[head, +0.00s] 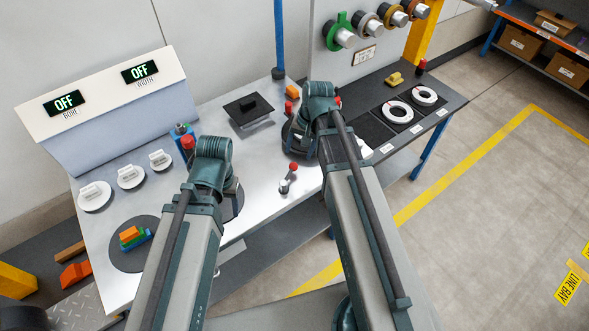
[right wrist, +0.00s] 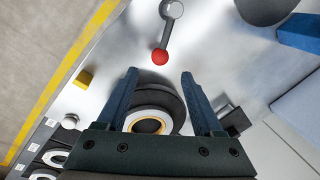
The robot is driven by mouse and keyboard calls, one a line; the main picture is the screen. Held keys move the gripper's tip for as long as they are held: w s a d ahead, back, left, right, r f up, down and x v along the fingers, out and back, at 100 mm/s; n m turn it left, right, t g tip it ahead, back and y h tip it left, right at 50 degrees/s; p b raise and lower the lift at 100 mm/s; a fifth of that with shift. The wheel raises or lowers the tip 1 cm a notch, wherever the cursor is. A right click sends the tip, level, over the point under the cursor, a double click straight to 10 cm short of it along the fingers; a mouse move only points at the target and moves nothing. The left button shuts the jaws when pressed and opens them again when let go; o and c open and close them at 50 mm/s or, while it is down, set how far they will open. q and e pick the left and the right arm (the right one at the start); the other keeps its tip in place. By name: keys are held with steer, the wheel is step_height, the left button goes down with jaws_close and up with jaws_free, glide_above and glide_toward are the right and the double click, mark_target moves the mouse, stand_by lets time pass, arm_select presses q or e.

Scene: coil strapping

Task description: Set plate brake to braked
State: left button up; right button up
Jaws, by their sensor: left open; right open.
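The plate brake appears to be the small lever with a red ball knob (head: 289,177) on the steel bench in the head view. It also shows in the right wrist view, its red knob (right wrist: 160,57) just ahead of my fingertips and apart from them. My right gripper (right wrist: 158,76) is open and empty, with the knob beyond the gap. Below the gap is a dark round plate with a white ring-shaped coil (right wrist: 147,123). In the head view my right wrist hides its fingers and part of the plate. My left gripper (head: 212,175) is left of the lever, its fingertips hidden.
A black square pad (head: 248,109) stands behind the lever. A red-topped blue device (head: 182,132) stands by my left wrist. White discs (head: 131,177) and colored blocks (head: 135,238) lie at left. A dark shelf (head: 437,118) with white coils is at right.

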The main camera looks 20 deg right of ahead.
mark_target(294, 164)
arm_select(q)
step_height(294, 164, down, 8)
steer(key=b, duration=0.6)
steer(key=shift+r, duration=0.15)
arm_select(e)
steer(key=f, duration=0.2)
steer(key=a+f, duration=0.1)
steer(key=f, duration=0.4)
steer(key=shift+w+a+f, duration=0.15)
steer(key=shift+w+f, duration=0.15)
steer(key=shift+w, duration=0.05)
steer(key=shift+c, duration=0.3)
jaws_close()
